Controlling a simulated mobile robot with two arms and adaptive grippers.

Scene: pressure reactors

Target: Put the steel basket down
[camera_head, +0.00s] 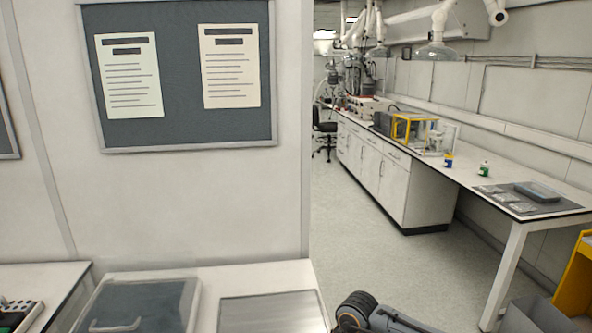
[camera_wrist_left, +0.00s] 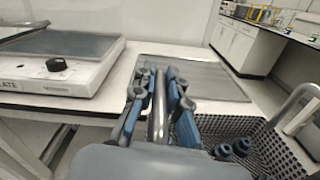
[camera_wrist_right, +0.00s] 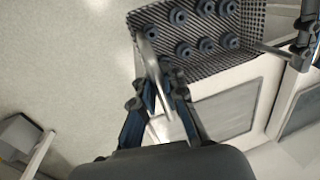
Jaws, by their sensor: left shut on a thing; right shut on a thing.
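The steel basket (camera_wrist_right: 200,75) is a dark mesh box with several dark round knobbed pieces in it. It also shows at the lower right of the left wrist view (camera_wrist_left: 262,132). My left gripper (camera_wrist_left: 163,88) is shut on one bar handle (camera_wrist_left: 157,118) of the basket. My right gripper (camera_wrist_right: 158,92) is shut on the other handle (camera_wrist_right: 150,62). The basket hangs between both grippers, beside the grey mat (camera_wrist_left: 215,84) on the white table. Its underside is hidden, and I cannot tell its height. The head view shows the mat (camera_head: 270,312), but not the basket.
A white hotplate device (camera_wrist_left: 62,72) stands on the table left of the mat; its grey top shows in the head view (camera_head: 140,305). Open floor (camera_head: 370,240) lies right of the table. A long bench (camera_head: 430,150) runs along the far right wall.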

